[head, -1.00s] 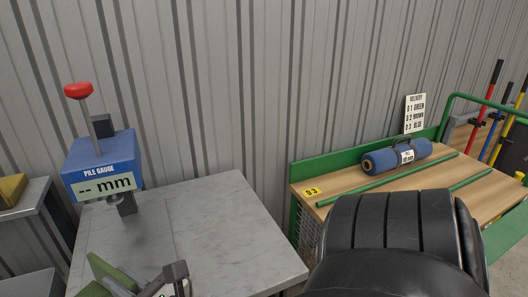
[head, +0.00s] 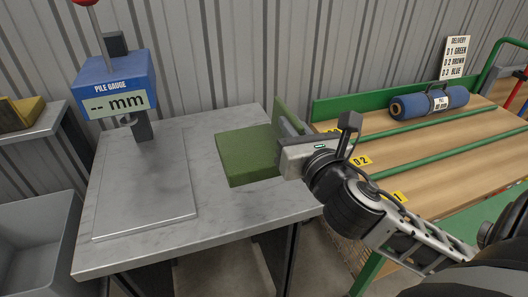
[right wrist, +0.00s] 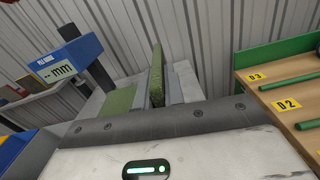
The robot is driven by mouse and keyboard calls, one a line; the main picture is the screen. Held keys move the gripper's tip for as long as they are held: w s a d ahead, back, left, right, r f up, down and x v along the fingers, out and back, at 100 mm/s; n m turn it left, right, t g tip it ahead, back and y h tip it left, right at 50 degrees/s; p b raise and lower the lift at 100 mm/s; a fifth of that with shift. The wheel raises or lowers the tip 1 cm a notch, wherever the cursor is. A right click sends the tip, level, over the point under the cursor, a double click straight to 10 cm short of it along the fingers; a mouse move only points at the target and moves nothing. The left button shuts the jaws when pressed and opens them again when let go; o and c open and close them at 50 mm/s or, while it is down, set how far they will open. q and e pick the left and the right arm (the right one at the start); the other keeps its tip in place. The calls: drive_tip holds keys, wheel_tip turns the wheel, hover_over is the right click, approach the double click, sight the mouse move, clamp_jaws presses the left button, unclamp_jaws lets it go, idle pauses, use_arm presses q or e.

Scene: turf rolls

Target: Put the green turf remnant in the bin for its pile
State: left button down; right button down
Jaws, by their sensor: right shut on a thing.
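The green turf remnant (head: 248,155) is a flat green piece with an upright green flap at its right side. My right gripper (head: 287,132) is shut on the upright flap and holds the remnant over the right part of the grey bench. In the right wrist view the flap (right wrist: 157,75) stands between the fingers, with the flat green part (right wrist: 118,103) to its left. The blue pile gauge (head: 115,85) stands on the bench to the left and its display reads "-- mm". My left gripper is not in view.
A grey bin (head: 35,240) stands at the lower left, its inside partly cut off. A wooden delivery rack (head: 440,150) with green rails and yellow tags is at the right, with a blue roll (head: 428,102) on it. The grey bench (head: 215,215) is otherwise clear.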

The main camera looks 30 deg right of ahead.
sight(275, 130)
drive_tip(key=w+d+f+b, duration=0.1)
drive_tip(key=w+f, duration=0.2)
drive_tip(key=f, duration=0.1)
drive_tip(key=w+d+f+b, duration=0.1)
drive_tip(key=w+f, duration=0.2)
drive_tip(key=w, duration=0.1)
drive_tip(key=w+d+f+b, duration=0.1)
drive_tip(key=w+d+f, duration=0.1)
drive_tip(key=w+f, duration=0.2)
drive_tip(key=shift+w+f, duration=0.25)
drive_tip(key=shift+f, duration=0.4)
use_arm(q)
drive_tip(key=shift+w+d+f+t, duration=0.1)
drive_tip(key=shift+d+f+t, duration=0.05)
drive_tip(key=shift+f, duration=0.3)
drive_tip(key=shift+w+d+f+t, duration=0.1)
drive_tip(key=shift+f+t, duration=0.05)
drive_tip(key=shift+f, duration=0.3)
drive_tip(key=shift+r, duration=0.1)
use_arm(e)
drive_tip(key=shift+f, duration=0.2)
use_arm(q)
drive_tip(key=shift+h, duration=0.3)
use_arm(e)
drive_tip(key=c, duration=1.5)
unclamp_jaws()
